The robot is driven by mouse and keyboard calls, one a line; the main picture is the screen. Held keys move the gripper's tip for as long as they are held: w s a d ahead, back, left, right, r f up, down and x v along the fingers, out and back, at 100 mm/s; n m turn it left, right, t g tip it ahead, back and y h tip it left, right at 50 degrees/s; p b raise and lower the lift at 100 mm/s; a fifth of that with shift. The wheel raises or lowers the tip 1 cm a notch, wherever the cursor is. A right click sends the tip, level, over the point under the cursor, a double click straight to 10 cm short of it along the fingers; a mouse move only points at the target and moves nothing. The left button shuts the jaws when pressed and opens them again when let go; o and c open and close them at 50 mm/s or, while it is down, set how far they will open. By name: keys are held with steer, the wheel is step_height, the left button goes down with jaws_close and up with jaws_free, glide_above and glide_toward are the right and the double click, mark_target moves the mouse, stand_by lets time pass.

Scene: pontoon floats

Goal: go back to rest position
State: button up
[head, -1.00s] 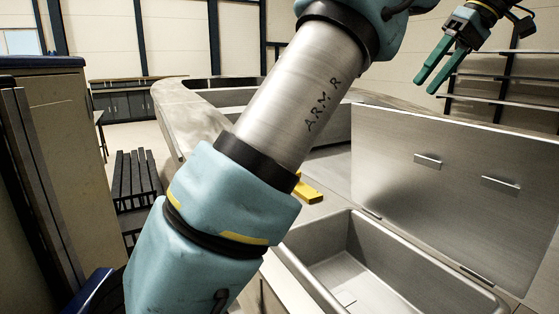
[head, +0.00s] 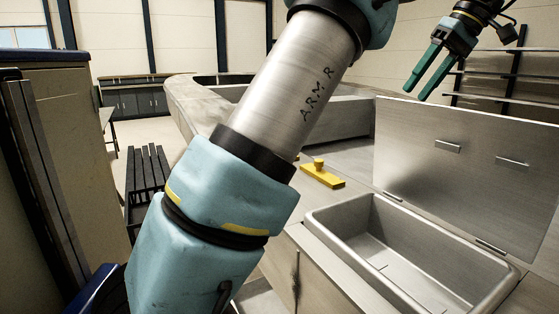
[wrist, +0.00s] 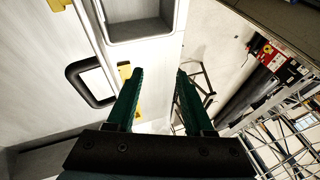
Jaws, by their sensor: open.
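My gripper (head: 434,72) is raised at the upper right of the head view, above the open lid. Its two green fingers are apart with nothing between them. In the wrist view my gripper (wrist: 157,90) also shows open and empty, pointing down past the counter's edge toward the floor. My blue and silver arm crosses the middle of the head view and hides part of the counter.
A metal basin (head: 345,228) is set in the counter, its hinged lid (head: 470,160) standing open behind it. A yellow block with a knob (head: 322,176) lies on the counter. A black slatted bench (head: 147,180) and a tall cabinet (head: 75,150) stand left.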

steer(key=w+a+f+m+g+h+b, duration=0.1)
steer(key=w+a+f+m, duration=0.15)
steer(key=a+f, duration=0.65)
steer(key=w+a+f+m+g+h+b, duration=0.1)
steer(key=w+a+f+h+b, duration=0.15)
steer(key=a+f, duration=0.6)
steer(key=s+a+f+m+h, duration=0.1)
steer(key=s+a+f, duration=0.4)
steer(key=a+f, duration=0.3)
steer(key=s+a+f+m+t+h+b, duration=0.1)
steer(key=s+a+f, duration=0.5)
steer(key=a+f, duration=0.3)
steer(key=shift+s+a+t, duration=0.3)
steer(key=shift+a, duration=0.1)
